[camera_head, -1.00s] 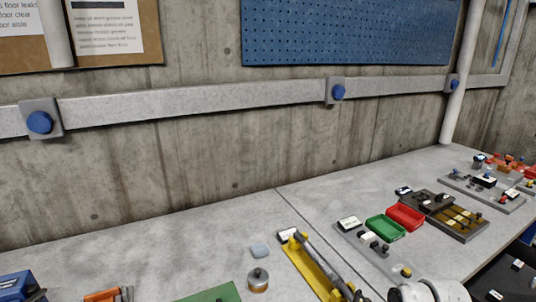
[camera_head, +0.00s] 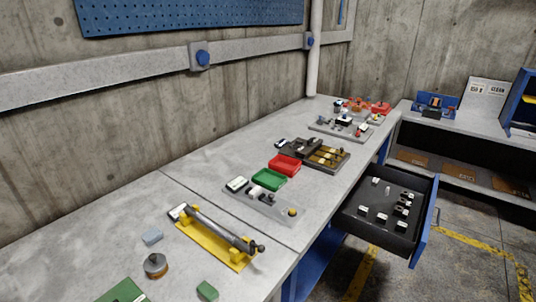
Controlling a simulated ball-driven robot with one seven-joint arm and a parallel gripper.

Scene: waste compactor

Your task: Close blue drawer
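The blue drawer (camera_head: 424,226) is pulled out from under the long grey workbench, at the right of the head view. Its front panel is blue and its inside is black. Several small dark and light parts stand in it. The drawer juts out into the aisle, with floor showing below and to the right of it. My gripper is not in view, so its place relative to the drawer cannot be seen.
The workbench (camera_head: 136,226) carries a yellow fixture with a grey cylinder (camera_head: 217,238), a green tray (camera_head: 269,180), a red tray (camera_head: 284,165) and several small parts. A shelf unit (camera_head: 470,132) stands beyond the drawer. Floor right of the drawer is open, with yellow lines (camera_head: 484,247).

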